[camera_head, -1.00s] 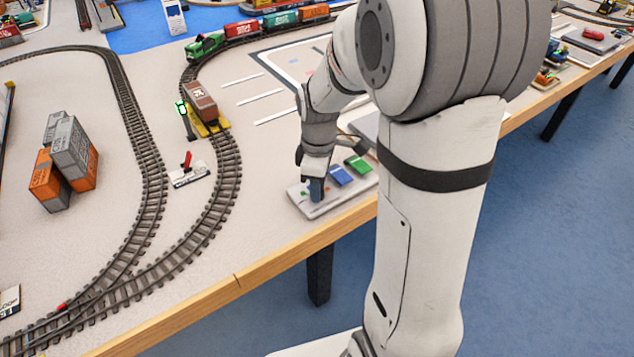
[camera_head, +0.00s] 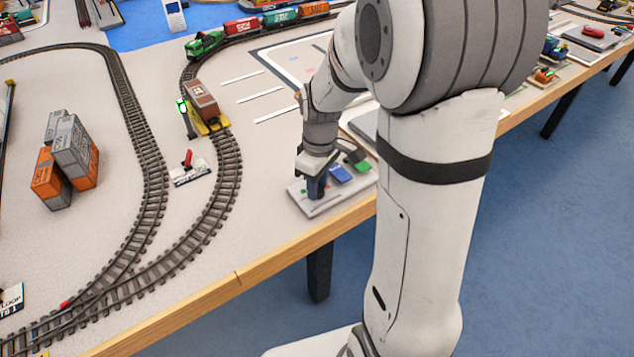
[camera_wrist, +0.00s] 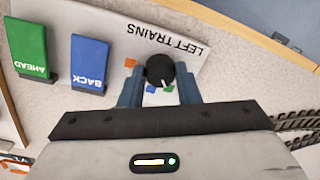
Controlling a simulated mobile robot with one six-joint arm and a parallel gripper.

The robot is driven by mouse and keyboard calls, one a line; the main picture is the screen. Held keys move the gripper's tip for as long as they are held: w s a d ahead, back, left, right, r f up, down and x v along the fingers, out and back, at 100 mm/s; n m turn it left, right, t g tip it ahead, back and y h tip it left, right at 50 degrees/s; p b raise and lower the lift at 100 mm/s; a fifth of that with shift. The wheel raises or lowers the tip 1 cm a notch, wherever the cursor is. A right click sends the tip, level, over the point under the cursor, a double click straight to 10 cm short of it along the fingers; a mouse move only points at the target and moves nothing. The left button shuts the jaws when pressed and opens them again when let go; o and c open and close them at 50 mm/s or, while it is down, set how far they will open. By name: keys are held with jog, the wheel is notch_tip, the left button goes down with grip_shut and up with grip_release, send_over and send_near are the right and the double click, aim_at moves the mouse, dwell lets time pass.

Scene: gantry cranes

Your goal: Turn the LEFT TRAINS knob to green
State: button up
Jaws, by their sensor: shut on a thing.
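The black LEFT TRAINS knob (camera_wrist: 160,68) stands on a pale control panel (camera_wrist: 125,45), whose lettering is upside down in the wrist view. A small white pointer line on the knob points down toward the blue and green marks; I cannot tell exactly which it meets. An orange mark (camera_wrist: 130,62) is left of the knob, a blue mark (camera_wrist: 150,88) below it and a green mark (camera_wrist: 168,89) below right. My gripper (camera_wrist: 159,82) is shut on the knob, one finger on each side. In the head view my gripper (camera_head: 315,186) hides the knob on the panel (camera_head: 330,205).
A blue BACK lever (camera_wrist: 90,63) and a green AHEAD lever (camera_wrist: 33,50) stand beside the knob on the same panel. The table's wooden edge (camera_head: 285,258) is close. Tracks (camera_head: 225,185), a brown wagon (camera_head: 201,102) and stacked containers (camera_head: 75,150) lie to the left.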

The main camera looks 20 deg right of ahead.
aim_at(319, 186)
jog(key=o, duration=1)
jog(key=shift+c, duration=0.2)
notch_tip(319, 186, up, 7)
jog(key=shift+w+d+f+p, duration=0.1)
jog(key=shift+w+d+p, duration=0.05)
jog(key=shift+p, duration=0.5)
jog(key=shift+r, duration=0.5)
